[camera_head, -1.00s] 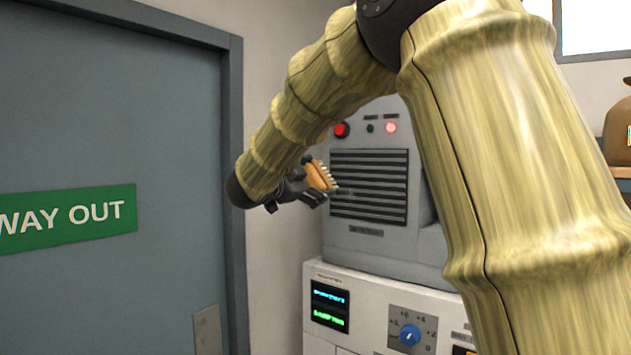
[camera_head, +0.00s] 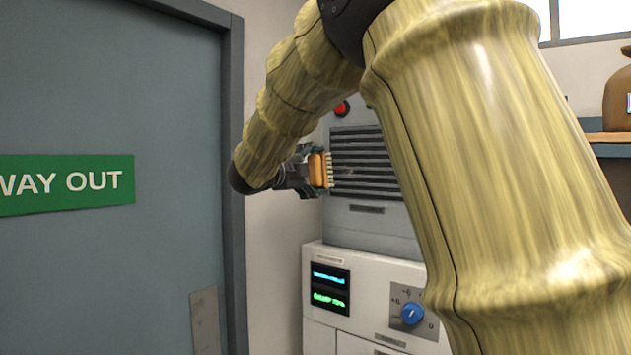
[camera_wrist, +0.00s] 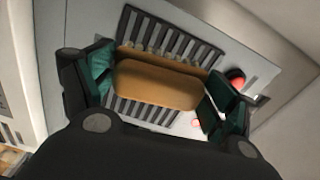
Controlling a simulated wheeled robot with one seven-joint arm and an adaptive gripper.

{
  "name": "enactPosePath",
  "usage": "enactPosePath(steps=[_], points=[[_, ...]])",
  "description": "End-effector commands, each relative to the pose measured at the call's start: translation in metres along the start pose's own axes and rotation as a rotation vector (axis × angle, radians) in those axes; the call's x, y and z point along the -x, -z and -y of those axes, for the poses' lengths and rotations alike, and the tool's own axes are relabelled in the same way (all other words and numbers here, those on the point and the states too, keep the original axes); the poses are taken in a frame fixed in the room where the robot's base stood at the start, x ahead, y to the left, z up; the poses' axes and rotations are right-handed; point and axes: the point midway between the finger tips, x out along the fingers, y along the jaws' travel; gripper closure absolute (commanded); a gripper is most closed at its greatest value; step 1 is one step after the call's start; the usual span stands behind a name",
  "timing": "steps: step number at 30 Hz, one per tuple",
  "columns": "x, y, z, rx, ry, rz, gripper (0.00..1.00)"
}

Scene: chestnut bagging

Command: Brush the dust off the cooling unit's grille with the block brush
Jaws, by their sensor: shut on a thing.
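The block brush (camera_head: 317,170) has an orange-brown wooden back and pale bristles. My gripper (camera_head: 303,172) is shut on it, and the bristles point right, toward the grille (camera_head: 362,165) of the grey cooling unit (camera_head: 370,225). The bristle tips are at the grille's left edge in the head view; I cannot tell whether they touch. In the wrist view the brush (camera_wrist: 160,84) lies between the green finger pads of my gripper (camera_wrist: 158,88), in front of the dark slats (camera_wrist: 172,38). My arm hides the right part of the unit. Some faint pale brown specks show on the slats near the bristles.
A red button (camera_head: 342,109) is above the grille. A white cabinet (camera_head: 375,290) with a lit display (camera_head: 330,288) and a blue knob (camera_head: 412,313) is below. A grey door (camera_head: 110,260) with a green sign (camera_head: 68,184) is at left. A brown sack (camera_head: 618,100) stands at right.

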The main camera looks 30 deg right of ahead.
Motion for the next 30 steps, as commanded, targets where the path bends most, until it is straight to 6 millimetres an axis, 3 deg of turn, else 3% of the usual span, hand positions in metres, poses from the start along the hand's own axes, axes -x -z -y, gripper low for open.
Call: enactPosePath(steps=[1,6,17,30], points=[[0.0,-0.001,-0.009,-0.041,0.003,0.0,0.32],[0.0,-0.002,-0.013,-0.16,0.004,0.002,0.32],[-0.004,-0.002,-0.012,-0.224,0.003,0.003,0.32],[-0.037,-0.002,-0.011,-0.221,0.003,0.003,0.32]])
